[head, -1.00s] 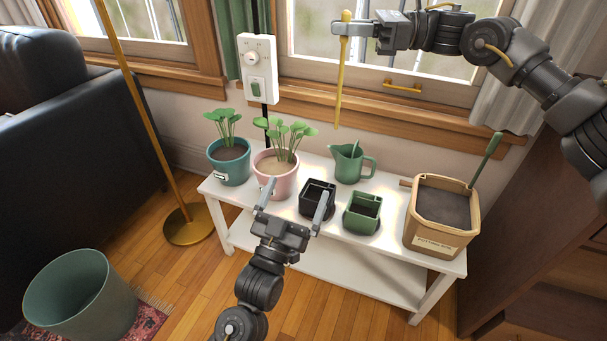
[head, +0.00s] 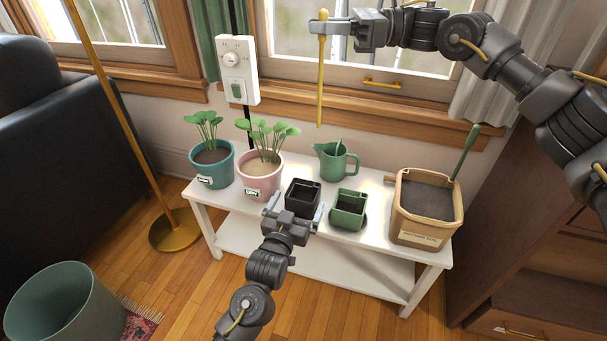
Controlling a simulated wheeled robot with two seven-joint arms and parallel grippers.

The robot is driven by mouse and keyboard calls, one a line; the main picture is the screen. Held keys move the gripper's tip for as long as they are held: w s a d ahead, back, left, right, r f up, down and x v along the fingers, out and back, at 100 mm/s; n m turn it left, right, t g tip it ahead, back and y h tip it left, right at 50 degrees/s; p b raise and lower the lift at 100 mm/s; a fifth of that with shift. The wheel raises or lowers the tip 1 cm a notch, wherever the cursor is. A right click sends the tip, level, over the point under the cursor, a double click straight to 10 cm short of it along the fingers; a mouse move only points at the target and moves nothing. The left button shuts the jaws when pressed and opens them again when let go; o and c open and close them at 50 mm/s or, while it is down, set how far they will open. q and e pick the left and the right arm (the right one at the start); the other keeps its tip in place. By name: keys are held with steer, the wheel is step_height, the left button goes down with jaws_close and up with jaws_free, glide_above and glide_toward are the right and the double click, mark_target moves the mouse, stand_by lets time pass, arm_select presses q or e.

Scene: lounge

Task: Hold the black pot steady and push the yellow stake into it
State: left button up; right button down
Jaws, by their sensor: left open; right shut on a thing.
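The black pot (head: 303,197) is a small square pot standing upright on the white bench. My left gripper (head: 294,208) is open at the pot's near side, with one finger to the left of the pot and one to the right. I cannot tell whether the fingers touch it. My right gripper (head: 324,27) is shut on the yellow stake (head: 320,85) near its rounded top. The stake hangs upright, with its lower tip well above the bench, up and right of the black pot.
The white bench (head: 375,255) also bears a green square pot (head: 349,207) close to the black one, a pink pot (head: 260,180) and a teal pot (head: 213,168) with plants, a green jug (head: 335,162) and a tan soil bin (head: 425,208). A wall control box (head: 237,72) hangs behind.

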mark_target(307, 182)
arm_select(q)
steer(key=shift+x, duration=3.15)
steer(key=c, duration=1.1)
steer(key=shift+o, duration=0.2)
arm_select(e)
step_height(307, 182, down, 12)
steer(key=m+t, duration=0.3)
steer(key=t, duration=0.3)
steer(key=shift+d+m+h, duration=0.15)
steer(key=shift+m+h, duration=0.25)
